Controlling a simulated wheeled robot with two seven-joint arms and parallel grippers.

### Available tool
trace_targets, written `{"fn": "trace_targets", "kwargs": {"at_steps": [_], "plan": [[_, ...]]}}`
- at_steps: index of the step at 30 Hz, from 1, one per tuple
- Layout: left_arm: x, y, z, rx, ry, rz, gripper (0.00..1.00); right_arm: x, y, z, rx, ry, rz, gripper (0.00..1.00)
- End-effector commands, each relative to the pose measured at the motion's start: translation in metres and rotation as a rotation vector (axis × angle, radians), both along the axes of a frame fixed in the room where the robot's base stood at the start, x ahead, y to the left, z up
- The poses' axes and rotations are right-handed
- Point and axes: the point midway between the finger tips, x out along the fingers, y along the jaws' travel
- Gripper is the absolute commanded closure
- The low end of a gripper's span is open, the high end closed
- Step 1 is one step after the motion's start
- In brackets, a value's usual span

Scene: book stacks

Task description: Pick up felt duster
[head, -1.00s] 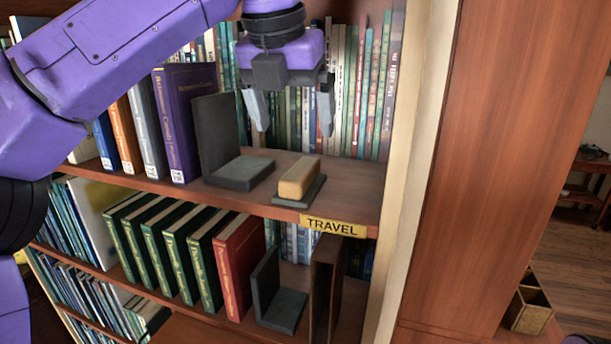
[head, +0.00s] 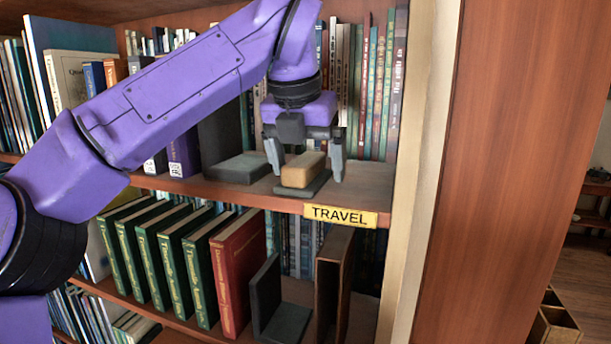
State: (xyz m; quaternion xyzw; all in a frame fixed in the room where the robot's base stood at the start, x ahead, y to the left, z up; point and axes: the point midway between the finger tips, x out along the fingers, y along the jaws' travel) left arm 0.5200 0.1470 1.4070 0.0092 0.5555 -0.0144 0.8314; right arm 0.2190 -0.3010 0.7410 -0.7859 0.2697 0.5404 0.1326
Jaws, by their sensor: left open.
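The felt duster (head: 303,170) is a small block with a tan wooden top and a dark grey-green felt base. It lies on the upper shelf (head: 370,183), behind the yellow TRAVEL label. My left gripper (head: 307,175) points down over it, with its two grey fingers apart, one on each side of the block. The fingertips are low, near shelf height; I cannot tell if they touch the duster. My right gripper is not in view.
A dark bookend (head: 238,168) stands just left of the duster, with upright books beyond it. A row of thin books (head: 375,85) stands behind. A wooden upright (head: 410,150) bounds the shelf at right. Green books and a red book (head: 237,270) stand on the shelf below.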

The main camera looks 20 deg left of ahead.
Motion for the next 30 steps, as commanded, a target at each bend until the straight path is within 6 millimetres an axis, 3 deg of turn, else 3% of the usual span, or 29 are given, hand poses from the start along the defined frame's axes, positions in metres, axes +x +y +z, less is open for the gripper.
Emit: {"fn": "trace_targets", "kwargs": {"at_steps": [5, 11, 23, 27, 30], "plan": [[0.000, 0.000, -0.003, 0.000, 0.000, 0.000, 0.06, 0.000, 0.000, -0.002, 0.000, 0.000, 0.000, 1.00], [0.000, 0.000, -0.003, 0.000, 0.001, 0.000, 0.68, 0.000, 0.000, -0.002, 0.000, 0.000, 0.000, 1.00], [0.000, 0.000, 0.006, 0.000, -0.001, 0.001, 0.69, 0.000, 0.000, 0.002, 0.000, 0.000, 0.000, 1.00], [0.000, -0.001, 0.036, 0.000, -0.004, 0.004, 0.69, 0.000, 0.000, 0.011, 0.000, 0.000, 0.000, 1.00], [-0.020, 0.011, 0.062, -0.001, -0.008, 0.004, 0.69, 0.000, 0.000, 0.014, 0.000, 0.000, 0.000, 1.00]]}}
